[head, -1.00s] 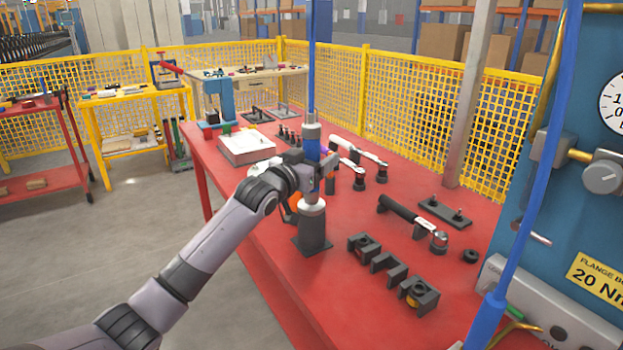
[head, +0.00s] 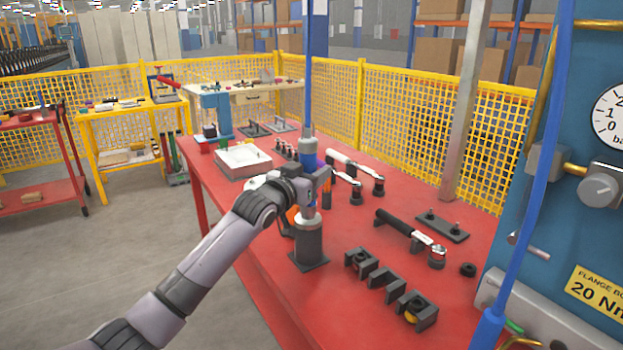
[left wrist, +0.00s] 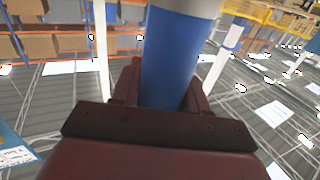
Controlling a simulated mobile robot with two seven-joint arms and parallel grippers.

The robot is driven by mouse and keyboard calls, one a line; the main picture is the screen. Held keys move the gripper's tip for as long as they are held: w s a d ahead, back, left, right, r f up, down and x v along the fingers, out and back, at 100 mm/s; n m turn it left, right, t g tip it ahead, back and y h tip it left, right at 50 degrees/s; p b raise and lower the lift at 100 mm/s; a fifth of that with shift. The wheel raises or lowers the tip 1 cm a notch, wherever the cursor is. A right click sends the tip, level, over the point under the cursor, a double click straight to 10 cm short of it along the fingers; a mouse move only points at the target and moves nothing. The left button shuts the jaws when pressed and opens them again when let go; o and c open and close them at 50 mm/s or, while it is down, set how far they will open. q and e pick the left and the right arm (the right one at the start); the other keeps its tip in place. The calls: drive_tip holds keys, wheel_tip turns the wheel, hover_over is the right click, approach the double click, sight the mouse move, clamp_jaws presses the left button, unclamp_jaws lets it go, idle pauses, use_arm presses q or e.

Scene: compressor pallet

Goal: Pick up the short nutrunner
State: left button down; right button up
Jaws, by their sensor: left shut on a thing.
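The short nutrunner (head: 307,156) is an upright blue tool with a silver collar and a blue hose rising from its top. My left gripper (head: 318,183) is shut around its body from the side. Below it a dark stand (head: 309,250) with a pale round top is on the red table; I cannot tell whether the tool is still seated in it. In the left wrist view the blue body (left wrist: 172,62) is between the dark red jaws, with its silver part above. My right gripper is not in view.
The red table (head: 345,315) bears a black-handled wrench (head: 400,222), dark notched blocks (head: 385,283) and a white box (head: 243,160). Something orange (head: 292,216) is close behind my left wrist. A blue panel with a gauge (head: 590,210) is at right, with another blue hose before it.

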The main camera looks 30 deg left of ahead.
use_arm(q)
wheel_tip(320, 180, up, 20)
drive_tip(key=shift+p, duration=0.3)
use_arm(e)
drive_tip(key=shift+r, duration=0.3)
use_arm(q)
drive_tip(key=shift+r, duration=0.1)
idle(1.8)
